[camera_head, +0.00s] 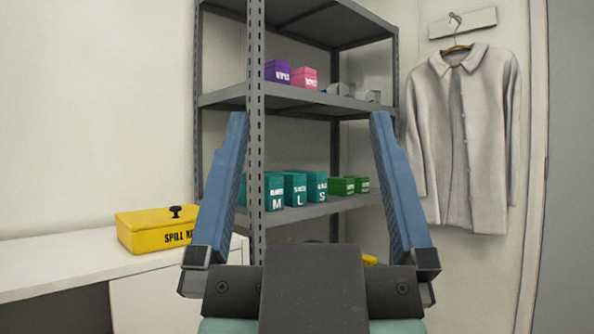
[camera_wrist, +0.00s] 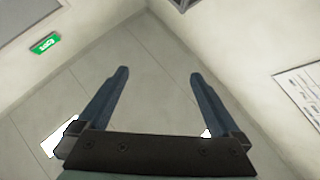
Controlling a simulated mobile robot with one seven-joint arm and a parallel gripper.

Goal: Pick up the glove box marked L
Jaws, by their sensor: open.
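The glove box marked L (camera_head: 296,190) is a teal box on the lower visible shelf of the grey rack in the head view. It stands between a teal box marked M (camera_head: 275,192) on its left and a teal box marked S (camera_head: 317,187) on its right. My gripper (camera_head: 310,118) is open and empty, raised in front of the rack. Its two blue fingers frame the shelves in the picture, apart from the boxes. The wrist view shows the same open fingers (camera_wrist: 159,72) against the walls and ceiling, with no box in sight.
The grey rack's front post (camera_head: 256,130) rises close to the M box. Green boxes (camera_head: 342,186) stand right of S. Purple (camera_head: 278,71) and pink (camera_head: 304,78) boxes sit on the shelf above. A yellow spill kit (camera_head: 155,230) lies on the left counter. A coat (camera_head: 462,140) hangs at right.

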